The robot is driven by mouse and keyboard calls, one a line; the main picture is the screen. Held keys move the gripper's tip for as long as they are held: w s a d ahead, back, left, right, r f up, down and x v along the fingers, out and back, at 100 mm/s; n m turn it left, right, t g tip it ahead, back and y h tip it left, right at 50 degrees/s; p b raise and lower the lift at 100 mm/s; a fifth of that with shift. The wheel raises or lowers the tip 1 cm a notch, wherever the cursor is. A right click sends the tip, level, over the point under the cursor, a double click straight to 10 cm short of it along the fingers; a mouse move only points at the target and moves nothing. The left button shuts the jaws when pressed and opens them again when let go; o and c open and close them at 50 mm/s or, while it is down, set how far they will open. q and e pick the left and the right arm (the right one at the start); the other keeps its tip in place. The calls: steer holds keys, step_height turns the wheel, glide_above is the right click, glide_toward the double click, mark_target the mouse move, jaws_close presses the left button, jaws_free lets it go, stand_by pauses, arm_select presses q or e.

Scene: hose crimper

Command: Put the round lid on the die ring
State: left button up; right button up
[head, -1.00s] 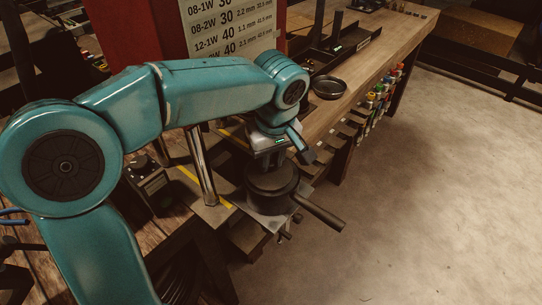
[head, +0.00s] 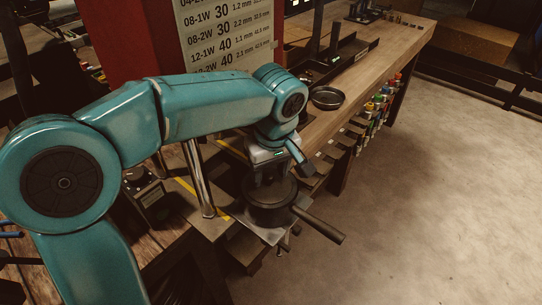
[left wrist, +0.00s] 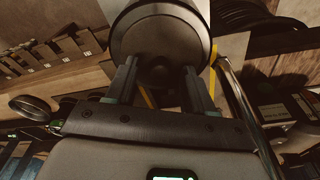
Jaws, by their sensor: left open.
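The round lid (head: 284,193) is a dark disc that appears to lie flat on top of the die ring (head: 270,214) at the crimper on the bench end; their seam is hard to make out. In the left wrist view the lid (left wrist: 160,22) fills the top centre, with a dark round knob in its middle. My left gripper (head: 267,180) is right above the lid, pointing down. Its open fingers (left wrist: 158,75) stand on either side of the knob, apart from it. My right gripper is not in view.
A lever handle (head: 320,225) sticks out to the right of the crimper. A bright metal post (head: 198,178) stands close on its left. A shallow round dish (head: 327,97) and a black tray (head: 345,57) are on the bench. The floor at right is clear.

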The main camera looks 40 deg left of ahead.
arm_select(q)
step_height(320, 180, up, 16)
steer(key=s+d+p, duration=0.1)
steer(key=d+p, duration=0.1)
steer(key=shift+f, duration=0.15)
steer(key=shift+s, duration=0.2)
